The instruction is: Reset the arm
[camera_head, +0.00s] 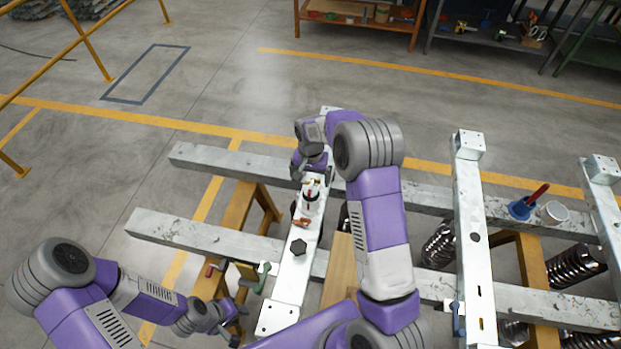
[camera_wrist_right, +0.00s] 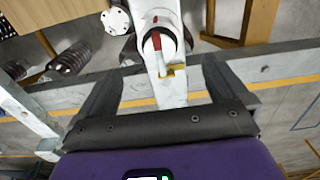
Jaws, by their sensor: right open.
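My right gripper (camera_head: 314,174) is over the white steel beam in the middle of the head view. In the right wrist view its two fingers (camera_wrist_right: 160,95) are spread wide with nothing gripped between them. A white cylindrical device with a red handle (camera_head: 310,198) stands on the beam just in front of this gripper. It also shows in the right wrist view (camera_wrist_right: 157,42), beyond the fingertips. My left gripper (camera_head: 238,321) is low at the left of the beam's near end. Its fingers look apart and empty.
A clamp with a green handle (camera_head: 262,278) is near my left gripper.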

